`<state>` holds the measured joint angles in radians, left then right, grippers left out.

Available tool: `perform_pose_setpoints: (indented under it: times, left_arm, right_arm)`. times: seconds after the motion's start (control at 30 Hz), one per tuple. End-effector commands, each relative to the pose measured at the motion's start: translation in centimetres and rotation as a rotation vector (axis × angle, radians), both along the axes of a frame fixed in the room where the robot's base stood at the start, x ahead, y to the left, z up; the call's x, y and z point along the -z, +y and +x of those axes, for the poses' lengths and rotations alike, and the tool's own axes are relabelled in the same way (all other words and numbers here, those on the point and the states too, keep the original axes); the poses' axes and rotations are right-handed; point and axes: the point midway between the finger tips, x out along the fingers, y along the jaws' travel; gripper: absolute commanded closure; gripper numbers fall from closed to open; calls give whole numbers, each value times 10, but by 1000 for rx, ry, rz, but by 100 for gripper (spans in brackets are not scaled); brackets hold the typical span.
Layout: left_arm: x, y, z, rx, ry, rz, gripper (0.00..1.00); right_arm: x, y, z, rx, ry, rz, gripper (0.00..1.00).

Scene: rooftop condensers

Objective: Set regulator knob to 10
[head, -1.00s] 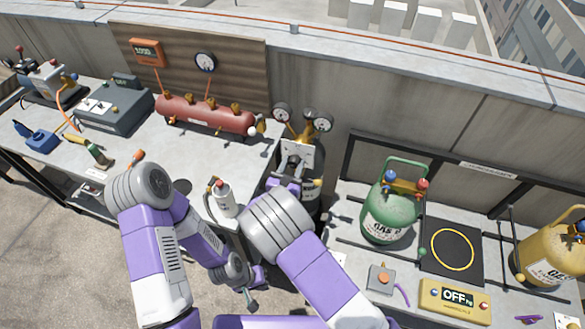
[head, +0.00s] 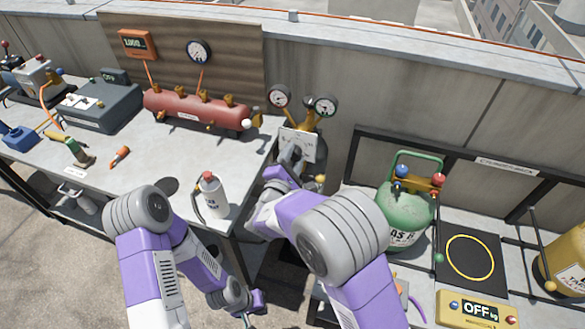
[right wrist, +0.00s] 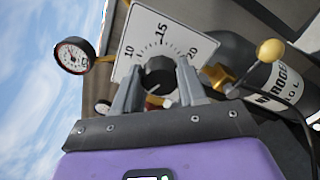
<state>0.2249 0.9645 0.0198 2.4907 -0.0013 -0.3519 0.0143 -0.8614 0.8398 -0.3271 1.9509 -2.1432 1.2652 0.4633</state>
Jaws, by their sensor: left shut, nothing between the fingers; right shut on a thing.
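The dark regulator knob (right wrist: 158,73) sits in front of a white dial plate (right wrist: 165,38) marked 10, 15 and 20; the plate also shows in the head view (head: 297,143). My right gripper (right wrist: 160,80) has its two fingers on either side of the knob and is shut on it. In the head view my right gripper (head: 290,162) is at the plate, and the arm hides the knob. The knob's exact setting is not readable. My left gripper (head: 252,303) is shut and empty, low beside the bench front.
Two gauges (head: 279,96) (head: 325,105) stand above the plate. A nitrogen cylinder (right wrist: 285,85) with a yellow-knobbed valve (right wrist: 269,50) is close to my right gripper. A white bottle (head: 210,196) stands at the bench corner. A green gas cylinder (head: 405,212) stands right.

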Motion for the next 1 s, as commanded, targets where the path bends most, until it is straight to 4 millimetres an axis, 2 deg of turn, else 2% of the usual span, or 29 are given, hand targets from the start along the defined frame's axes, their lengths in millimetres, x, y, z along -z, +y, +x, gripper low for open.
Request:
perform_pose_setpoints:
  times: [0.03,0.1,0.33,0.5,1.0]
  left_arm:
    - [17,0,0,0,0,0,100]
    - [28,0,0,0,0,0,100]
    - [52,0,0,0,0,0,100]
    - [58,0,0,0,0,0,100]
    - [58,0,0,0,0,0,100]
  right_arm:
    - [4,-2,1,5,-25,50,89]
    - [4,-3,1,6,-46,112,89]
    - [2,-3,1,5,-110,317,89]
    - [0,-4,1,6,-160,470,89]
    - [1,-3,1,5,-294,880,89]
